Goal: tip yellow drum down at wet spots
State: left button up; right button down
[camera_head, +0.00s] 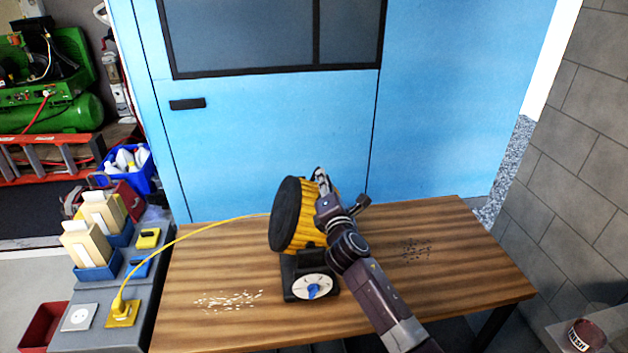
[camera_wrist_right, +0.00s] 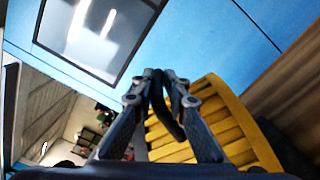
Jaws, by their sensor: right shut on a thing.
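The yellow drum (camera_head: 308,232) has ribbed sides and a black round face turned left. It stands tilted above a black base with a white dial (camera_head: 312,288) and blue knob on the wooden table (camera_head: 430,290). My right gripper (camera_head: 322,183) is at the drum's upper right edge. In the right wrist view my right gripper (camera_wrist_right: 158,85) is shut on a dark curved handle (camera_wrist_right: 168,118) beside the yellow ribs (camera_wrist_right: 225,130). A patch of pale specks (camera_head: 228,300) lies left on the table, and dark specks (camera_head: 415,250) lie right. My left gripper is out of view.
A yellow cable (camera_head: 190,234) runs from the drum to a yellow plug block (camera_head: 122,312) on the grey side bench at left. That bench holds blue bins with boxes. A blue panel wall (camera_head: 280,120) rises behind the table. The table's left and right parts are mostly clear.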

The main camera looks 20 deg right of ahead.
jog(key=shift+s+d+f+m, duration=0.2)
jog(key=shift+d+f+m, duration=0.15)
jog(key=shift+d+m, duration=0.3)
jog(key=c, duration=2)
grip_release()
jog(key=shift+w+f, duration=0.1)
jog(key=v, duration=1.2)
